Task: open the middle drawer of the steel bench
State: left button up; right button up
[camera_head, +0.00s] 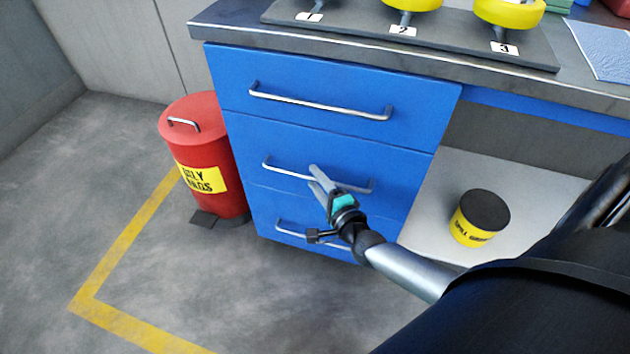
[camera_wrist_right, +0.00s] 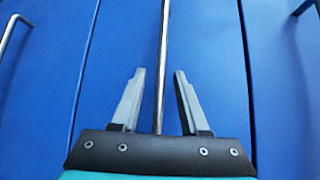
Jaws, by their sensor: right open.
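The steel bench has three blue drawers, all closed, each with a long steel bar handle. The middle drawer (camera_head: 300,155) shows its handle (camera_head: 285,171) running across its front. My right gripper (camera_head: 314,176) is open at the middle of that handle. In the right wrist view, the handle (camera_wrist_right: 164,50) runs between the two open fingers of the gripper (camera_wrist_right: 156,85). The fingers stand apart on either side of the bar, and neither clearly touches it. The gripper hides part of the handle in the head view. My left gripper is not in view.
The top drawer's handle (camera_head: 320,103) is above and the bottom drawer's handle (camera_head: 290,234) below. A red pedal bin (camera_head: 196,135) stands left of the drawers. A black and yellow tub (camera_head: 481,217) sits on the shelf at right. Floor in front is clear.

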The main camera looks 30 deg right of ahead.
jog(key=shift+w, duration=0.5)
jog(key=shift+c, duration=0.4)
grip_shut()
dwell(0.8)
